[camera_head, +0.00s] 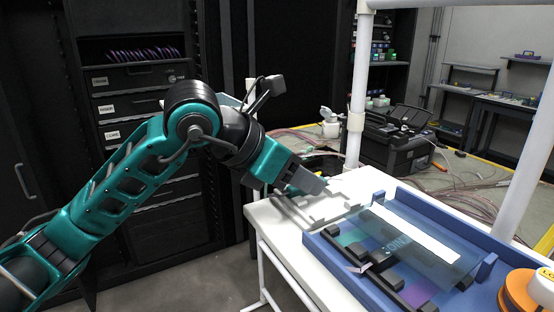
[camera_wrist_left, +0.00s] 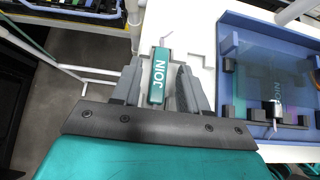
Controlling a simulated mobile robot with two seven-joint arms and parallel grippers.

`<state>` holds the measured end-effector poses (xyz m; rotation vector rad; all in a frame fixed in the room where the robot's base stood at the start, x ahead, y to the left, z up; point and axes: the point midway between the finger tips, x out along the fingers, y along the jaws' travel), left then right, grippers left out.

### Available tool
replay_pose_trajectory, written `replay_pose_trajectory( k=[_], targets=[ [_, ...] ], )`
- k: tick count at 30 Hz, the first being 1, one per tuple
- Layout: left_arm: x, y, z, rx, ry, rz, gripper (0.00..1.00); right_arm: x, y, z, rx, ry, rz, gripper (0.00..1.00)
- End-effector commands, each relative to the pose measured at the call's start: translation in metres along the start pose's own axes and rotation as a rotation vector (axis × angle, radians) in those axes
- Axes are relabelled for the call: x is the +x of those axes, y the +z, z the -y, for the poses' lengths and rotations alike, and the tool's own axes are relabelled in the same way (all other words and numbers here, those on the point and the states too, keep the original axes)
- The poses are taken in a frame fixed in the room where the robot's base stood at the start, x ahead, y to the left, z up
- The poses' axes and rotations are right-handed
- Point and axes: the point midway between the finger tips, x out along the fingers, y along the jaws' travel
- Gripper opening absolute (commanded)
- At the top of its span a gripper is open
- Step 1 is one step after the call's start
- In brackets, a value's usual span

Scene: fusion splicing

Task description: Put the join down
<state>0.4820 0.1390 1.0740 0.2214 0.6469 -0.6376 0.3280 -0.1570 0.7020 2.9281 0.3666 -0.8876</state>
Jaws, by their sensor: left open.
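The join is a teal block with white "JOIN" lettering (camera_wrist_left: 158,80). In the left wrist view it lies between the two grey fingers of my left gripper (camera_wrist_left: 160,72), over the white table. A thin pale strand sticks out from its far end. The fingers stand open, with a visible gap at the join's right side; whether the left finger touches it I cannot tell. In the head view my left gripper (camera_head: 312,187) is low over the table's left end, and its fingers hide the join. My right gripper is out of view.
A blue tray (camera_head: 318,246) stands on the white table (camera_head: 270,222), right of the gripper. It holds a clear bluish plate (camera_head: 425,240), black blocks and coloured pads. A white post (camera_head: 357,100) rises behind. Orange reels (camera_head: 520,292) stand at the right.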

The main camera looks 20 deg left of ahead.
Motion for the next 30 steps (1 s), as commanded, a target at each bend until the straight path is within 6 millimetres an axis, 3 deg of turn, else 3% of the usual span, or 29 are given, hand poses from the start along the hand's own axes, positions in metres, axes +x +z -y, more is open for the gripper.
replay_pose_trajectory(
  k=[15,21,30],
  targets=[
    [-0.102,0.001,-0.001,0.001,0.005,0.003,0.44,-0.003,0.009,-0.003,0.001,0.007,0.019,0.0],
    [-0.118,0.0,0.0,0.0,0.002,0.0,0.44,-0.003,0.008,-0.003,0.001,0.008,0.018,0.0],
    [-0.12,0.0,0.0,0.001,0.001,0.0,0.44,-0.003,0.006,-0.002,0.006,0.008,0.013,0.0]
  ],
)
